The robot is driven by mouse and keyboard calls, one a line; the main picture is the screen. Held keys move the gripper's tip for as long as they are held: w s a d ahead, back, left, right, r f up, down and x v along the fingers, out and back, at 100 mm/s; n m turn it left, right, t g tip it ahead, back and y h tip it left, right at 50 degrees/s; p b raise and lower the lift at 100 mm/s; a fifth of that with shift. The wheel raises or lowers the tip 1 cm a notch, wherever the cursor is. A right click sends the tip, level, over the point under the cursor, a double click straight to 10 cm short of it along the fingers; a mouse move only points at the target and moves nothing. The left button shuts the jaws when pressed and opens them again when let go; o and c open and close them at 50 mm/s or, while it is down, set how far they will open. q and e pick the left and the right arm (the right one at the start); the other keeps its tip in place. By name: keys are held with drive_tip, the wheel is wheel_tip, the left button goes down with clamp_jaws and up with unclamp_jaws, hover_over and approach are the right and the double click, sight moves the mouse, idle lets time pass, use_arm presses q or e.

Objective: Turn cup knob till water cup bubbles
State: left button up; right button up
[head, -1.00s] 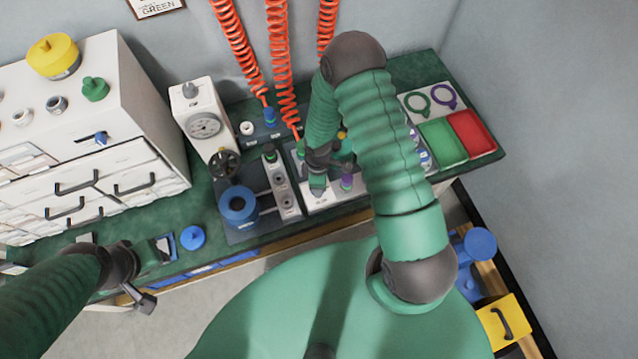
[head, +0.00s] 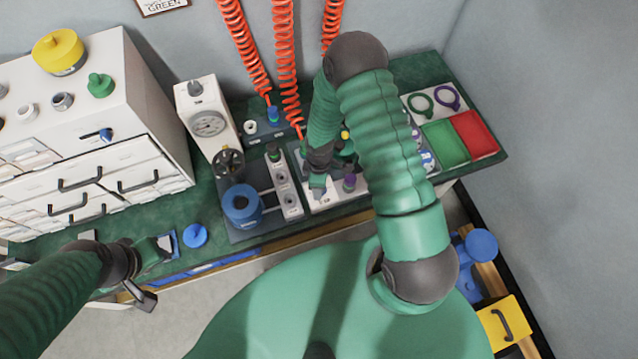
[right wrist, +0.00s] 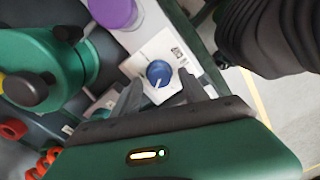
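A blue round knob (right wrist: 159,72) with a white pointer line sits on a white panel (right wrist: 165,45) in the right wrist view. My right gripper (right wrist: 159,80) is open, with one finger on each side of the knob; I cannot tell whether they touch it. In the head view my right gripper (head: 318,187) points down at the white panel (head: 325,200), and the knob is hidden there. I cannot identify the water cup for certain, and no bubbles show. My left gripper (head: 158,250) is over the bench's front left, its fingers unclear.
A purple cylinder (right wrist: 113,12) and a green part with dark knobs (right wrist: 45,65) stand near the blue knob. A blue round container (head: 242,204) and gauge unit (head: 208,122) are left of the panel. Green (head: 444,143) and red (head: 475,133) trays lie right. Orange coiled hoses (head: 287,60) hang behind.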

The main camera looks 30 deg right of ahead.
drive_tip(key=shift+s+d, duration=0.1)
drive_tip(key=shift+r, duration=0.4)
wheel_tip(320, 180, up, 16)
drive_tip(key=p, duration=0.2)
drive_tip(key=shift+w+d, duration=0.15)
drive_tip(key=shift+w, duration=0.15)
